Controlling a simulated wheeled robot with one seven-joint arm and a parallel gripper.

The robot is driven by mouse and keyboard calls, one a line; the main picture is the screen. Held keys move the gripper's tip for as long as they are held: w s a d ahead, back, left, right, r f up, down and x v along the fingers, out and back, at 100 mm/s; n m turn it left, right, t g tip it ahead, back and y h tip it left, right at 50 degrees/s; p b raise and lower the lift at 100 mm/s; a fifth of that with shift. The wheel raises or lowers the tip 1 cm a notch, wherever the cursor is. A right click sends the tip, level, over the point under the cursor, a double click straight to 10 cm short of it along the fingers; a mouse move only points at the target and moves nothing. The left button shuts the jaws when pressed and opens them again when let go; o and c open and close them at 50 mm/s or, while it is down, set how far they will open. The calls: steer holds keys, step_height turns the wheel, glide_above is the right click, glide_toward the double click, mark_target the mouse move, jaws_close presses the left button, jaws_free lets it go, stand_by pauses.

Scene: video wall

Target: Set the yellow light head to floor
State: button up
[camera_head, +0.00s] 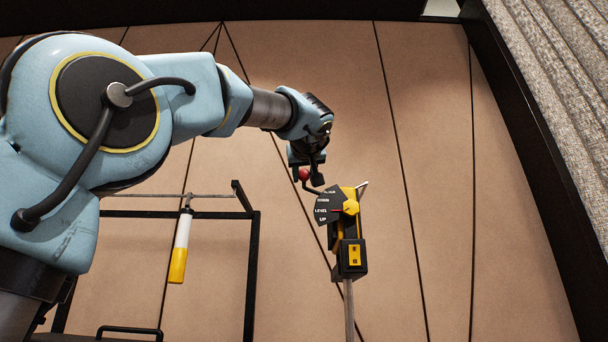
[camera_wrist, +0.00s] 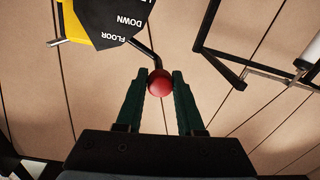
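The yellow and black light head (camera_head: 350,225) stands on a grey pole right of my arm in the head view. Its black dial plate (camera_head: 326,204) reads floor, down, level, up, and a red mark on it lies by "level". A bent black lever with a red ball (camera_head: 304,174) at its end comes from the head. In the wrist view the red ball (camera_wrist: 160,83) sits between the two dark green fingertips of my gripper (camera_wrist: 160,86), which appear to touch it on both sides. The dial plate (camera_wrist: 115,18) is cut off at the top there.
A black frame (camera_head: 252,270) with a hanging white and yellow tube (camera_head: 181,247) stands left of the light head. The brown panelled wall (camera_head: 440,180) is behind. A grey ribbed surface (camera_head: 560,90) with a black edge is at right.

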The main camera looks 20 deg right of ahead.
jaws_close()
stand_by(0.9)
